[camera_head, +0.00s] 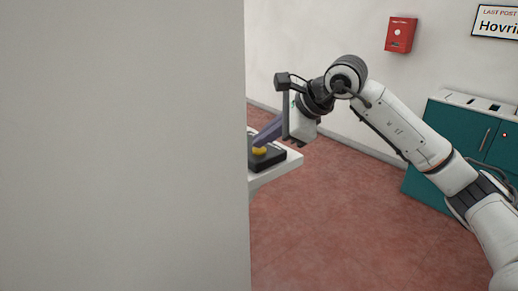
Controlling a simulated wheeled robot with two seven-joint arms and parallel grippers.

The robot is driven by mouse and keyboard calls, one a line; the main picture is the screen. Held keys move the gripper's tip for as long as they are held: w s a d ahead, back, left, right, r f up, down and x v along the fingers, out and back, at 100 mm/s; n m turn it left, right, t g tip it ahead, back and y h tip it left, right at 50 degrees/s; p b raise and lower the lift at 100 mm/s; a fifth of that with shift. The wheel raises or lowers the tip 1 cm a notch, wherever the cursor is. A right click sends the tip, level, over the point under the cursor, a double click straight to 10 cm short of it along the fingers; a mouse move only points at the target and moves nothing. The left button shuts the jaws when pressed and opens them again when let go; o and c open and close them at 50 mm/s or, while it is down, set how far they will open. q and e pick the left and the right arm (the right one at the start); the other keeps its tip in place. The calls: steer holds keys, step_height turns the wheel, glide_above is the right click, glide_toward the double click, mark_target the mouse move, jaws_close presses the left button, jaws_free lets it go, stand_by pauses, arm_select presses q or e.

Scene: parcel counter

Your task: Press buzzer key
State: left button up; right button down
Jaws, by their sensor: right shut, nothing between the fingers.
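The buzzer is a dark box (272,158) with a yellow key (259,151) on its top. It sits on a white counter ledge (284,170), partly hidden by the large grey surface at the left. My right gripper (256,146) reaches down from the right. Its purple-grey fingers are shut and empty, with the tips at or just above the yellow key. I cannot tell whether they touch it. The left gripper is not in view.
A large plain grey panel (120,145) fills the left half of the view. A teal cabinet (470,139) stands at the right. A red box (400,35) and a sign (497,23) hang on the wall. The reddish floor (335,225) is clear.

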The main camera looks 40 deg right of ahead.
mark_target(264, 151)
steer(key=shift+f, duration=0.1)
stand_by(0.4)
steer(key=shift+r+p, duration=0.4)
steer(key=shift+r, duration=0.15)
step_height(264, 151, up, 6)
steer(key=p, duration=0.5)
stand_by(0.6)
